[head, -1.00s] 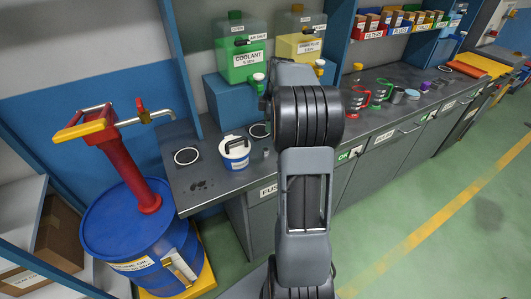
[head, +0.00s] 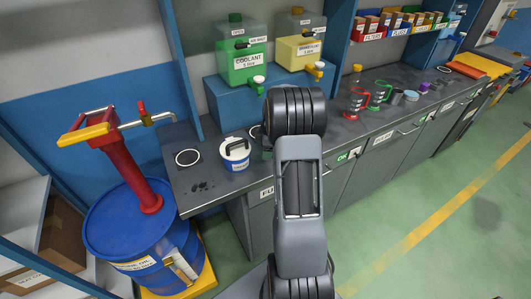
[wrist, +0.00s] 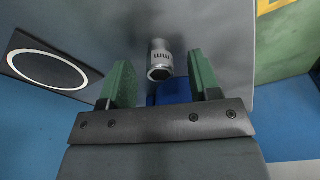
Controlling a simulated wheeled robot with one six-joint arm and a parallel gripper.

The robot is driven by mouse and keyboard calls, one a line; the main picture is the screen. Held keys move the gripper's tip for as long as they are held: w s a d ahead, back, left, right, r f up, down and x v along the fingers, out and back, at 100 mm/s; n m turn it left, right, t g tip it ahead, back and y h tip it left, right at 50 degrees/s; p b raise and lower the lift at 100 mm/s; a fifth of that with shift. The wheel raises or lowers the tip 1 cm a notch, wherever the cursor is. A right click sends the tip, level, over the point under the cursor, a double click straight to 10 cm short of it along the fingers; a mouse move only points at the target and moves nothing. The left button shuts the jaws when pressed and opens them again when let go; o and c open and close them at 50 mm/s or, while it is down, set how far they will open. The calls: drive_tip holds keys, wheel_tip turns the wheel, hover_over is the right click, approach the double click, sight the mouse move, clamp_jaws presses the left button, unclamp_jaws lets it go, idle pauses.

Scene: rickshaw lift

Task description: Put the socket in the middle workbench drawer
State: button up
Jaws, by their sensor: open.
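A small silver socket (wrist: 159,60) stands on the grey workbench top in the wrist view, ahead of and between the green fingers of my gripper (wrist: 162,78). The fingers are apart, with a gap on each side of the socket. I cannot tell whether the fingertips are level with it. In the head view my arm hides the socket and most of the gripper. The workbench (head: 206,197) has a row of drawer fronts that look shut. One drawer front (head: 382,138) has a bar handle; my arm covers part of the row.
A white and blue tub (head: 235,154) stands left of my arm. A green coolant container (head: 240,68) and a yellow one (head: 299,50) are behind. Red and green handled jugs (head: 357,101) stand to the right. A blue drum (head: 135,230) is at left. Floor at right is clear.

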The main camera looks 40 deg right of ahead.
drive_tip(key=shift+a+f, duration=0.1)
drive_tip(key=shift+f, duration=0.5)
drive_tip(key=shift+c, duration=0.2)
clamp_jaws()
drive_tip(key=shift+r, duration=0.15)
drive_tip(key=shift+r, duration=0.55)
drive_tip(key=s+a+r+b, duration=0.3)
drive_tip(key=s+a+r, duration=0.5)
drive_tip(key=s+r, duration=0.3)
drive_tip(key=shift+a+r+b, duration=0.3)
drive_tip(key=shift+a+r, duration=0.05)
